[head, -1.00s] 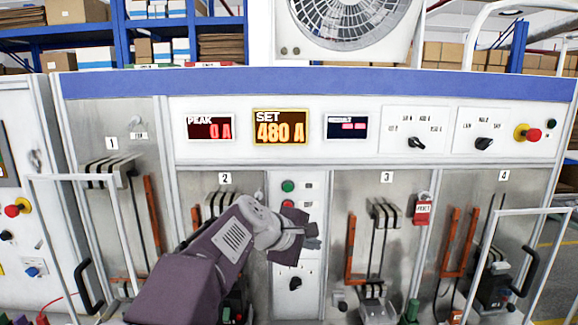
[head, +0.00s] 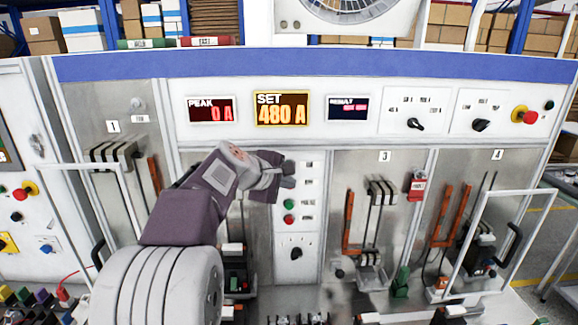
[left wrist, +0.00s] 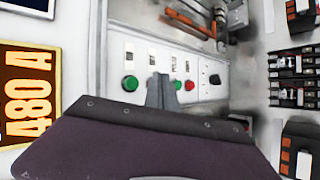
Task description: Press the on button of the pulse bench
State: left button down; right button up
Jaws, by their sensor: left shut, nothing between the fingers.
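The bench's narrow white button panel (head: 310,225) stands in the middle of the front. A green button (head: 289,204) and a red button (head: 289,218) show on it below my left gripper (head: 288,175); a small label beside them seems to read PULSE. My gripper is shut and empty, in front of the panel's upper part, which it hides. In the left wrist view, its fingers (left wrist: 160,92) lie between a separate green button (left wrist: 130,83) and the green button (left wrist: 176,85) beside the red one (left wrist: 190,85). Contact cannot be told. My right gripper is out of view.
Displays above read PEAK 0 A (head: 210,110) and SET 480 A (head: 281,109). A knob (head: 296,253) sits below the buttons. Bay 3 (head: 385,156) has orange bars and a red tag (head: 416,186). White guard frames (head: 520,192) stick out at both sides.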

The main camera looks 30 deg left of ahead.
pick_arm(q)
jog(key=w+a, duration=0.1)
jog(key=w+a+p, duration=0.1)
jog(key=w, duration=0.1)
jog(key=w+p, duration=0.1)
jog(key=w, duration=0.1)
jog(key=shift+a, duration=0.4)
dwell(0.5)
dwell(1.2)
jog(key=shift+w+a, duration=0.25)
jog(key=shift+w, duration=0.1)
